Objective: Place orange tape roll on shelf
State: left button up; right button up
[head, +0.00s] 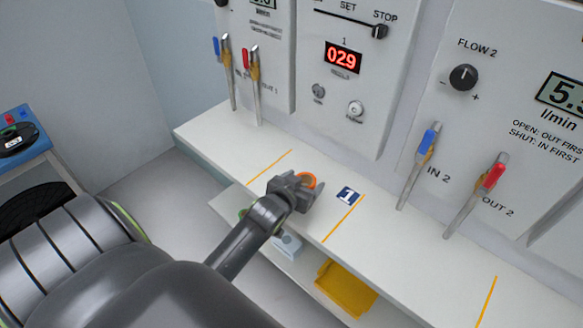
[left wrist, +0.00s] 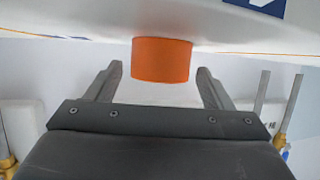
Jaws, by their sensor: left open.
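The orange tape roll (head: 308,179) is at the white shelf (head: 262,147), left of the blue "1" label. It also shows in the left wrist view (left wrist: 162,60), against the white surface at the top of that picture. My left gripper (head: 306,190) is open around the roll. In the left wrist view its two fingers (left wrist: 160,70) stand on either side of the roll, with a gap on each side. In the head view the gripper hides much of the roll. My right gripper is not in view.
A blue "1" label (head: 348,195) and orange lines mark the shelf. Behind it rise panels with red and blue handled valves (head: 425,150). A yellow bin (head: 346,290) sits on a lower shelf. A blue-topped stand (head: 25,140) is at the far left.

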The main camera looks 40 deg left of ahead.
pick_arm(q)
jog(key=v, duration=0.9)
jog(key=shift+f, duration=0.1)
jog(key=shift+w, duration=0.1)
jog(key=s+f+m+g, duration=0.1)
jog(key=s+f+g, duration=0.3)
jog(key=s, duration=0.7)
jog(key=s+f+g, duration=0.2)
jog(key=s+g, duration=0.4)
jog(key=s, duration=0.4)
notch_tip(320, 180, down, 24)
jog(key=s+f+g, duration=0.2)
jog(key=s+f, duration=1.3)
jog(key=f, duration=0.2)
jog(key=shift+d+h, duration=0.25)
jog(key=shift+h, duration=0.15)
